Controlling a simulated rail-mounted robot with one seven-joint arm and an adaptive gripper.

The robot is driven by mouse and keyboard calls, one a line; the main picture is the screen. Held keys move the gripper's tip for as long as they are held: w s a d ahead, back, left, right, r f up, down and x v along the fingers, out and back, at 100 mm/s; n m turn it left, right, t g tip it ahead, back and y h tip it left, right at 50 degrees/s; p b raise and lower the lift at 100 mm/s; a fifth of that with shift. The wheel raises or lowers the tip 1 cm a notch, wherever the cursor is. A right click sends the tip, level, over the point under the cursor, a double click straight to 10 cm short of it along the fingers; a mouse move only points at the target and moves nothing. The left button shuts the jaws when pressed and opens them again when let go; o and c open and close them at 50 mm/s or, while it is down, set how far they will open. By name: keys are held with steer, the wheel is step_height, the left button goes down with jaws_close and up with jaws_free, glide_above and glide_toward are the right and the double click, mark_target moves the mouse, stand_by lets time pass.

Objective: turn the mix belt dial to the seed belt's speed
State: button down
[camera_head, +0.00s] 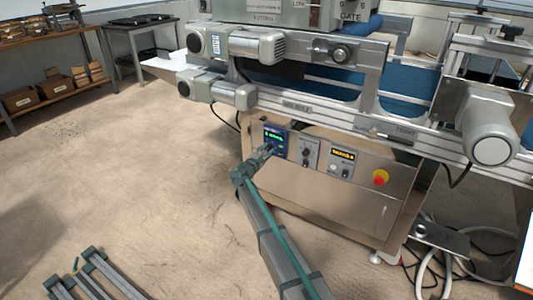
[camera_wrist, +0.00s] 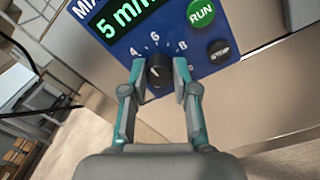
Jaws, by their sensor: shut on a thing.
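The mix belt panel is a blue plate (camera_wrist: 130,42) with a green display (camera_wrist: 120,20) that reads 5 m/min. The black dial (camera_wrist: 158,72) sits below it, with the numbers 4, 6 and 8 showing around its upper side. My gripper (camera_wrist: 160,78) is shut on the dial, one finger on each side. The fingers hide part of the scale. In the head view the blue panel (camera_head: 275,136) is small at the left of the cabinet front, and my gripper (camera_head: 266,151) reaches it from below. The seed belt's speed cannot be read.
A green RUN button (camera_wrist: 201,13) and a black STOP button (camera_wrist: 219,50) are close to my right finger. A grey dial panel (camera_head: 306,151), an amber display panel (camera_head: 341,161) and a red stop button (camera_head: 380,177) are further right.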

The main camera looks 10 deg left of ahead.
steer(key=c, duration=0.9)
jaws_free()
steer(key=shift+s, duration=0.1)
steer(key=v, duration=1.2)
